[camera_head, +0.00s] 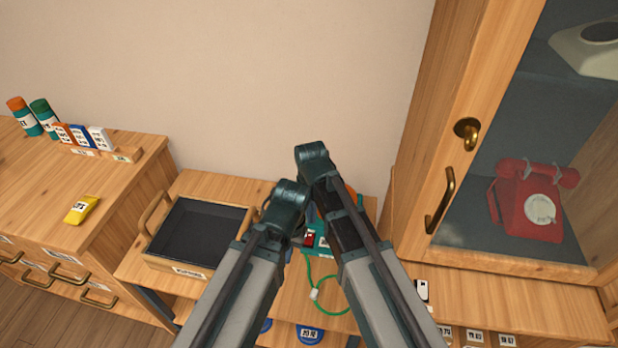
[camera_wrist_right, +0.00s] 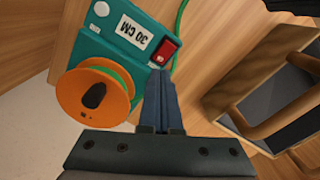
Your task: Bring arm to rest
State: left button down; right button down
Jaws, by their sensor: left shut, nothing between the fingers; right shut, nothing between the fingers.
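My right gripper (camera_wrist_right: 161,95) is shut and empty in the right wrist view, its narrow fingers together in front of a teal box. In the head view my right gripper (camera_head: 312,158) is the upper one, seen from above with its fingers hidden. My left gripper (camera_head: 288,200) is just below and left of it. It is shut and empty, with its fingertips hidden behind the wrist. The two wrists look very close together in this view; I cannot tell whether they touch.
The teal box (camera_wrist_right: 95,45) has an orange reel (camera_wrist_right: 85,110), a red switch (camera_wrist_right: 165,52) and a green cord (camera_head: 332,312). A black-lined tray (camera_head: 197,232) stands left. A glass cabinet (camera_head: 455,130) holding a red phone (camera_head: 530,203) rises right.

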jog(key=s+d+r+h+p, duration=0.1)
jog(key=s+d+r+p, duration=0.5)
jog(key=s, duration=0.6)
notch_tip(320, 180, up, 3)
jog(key=shift+s+r+p, duration=0.2)
jog(key=shift+s+p, duration=0.15)
jog(key=shift+p, duration=0.9)
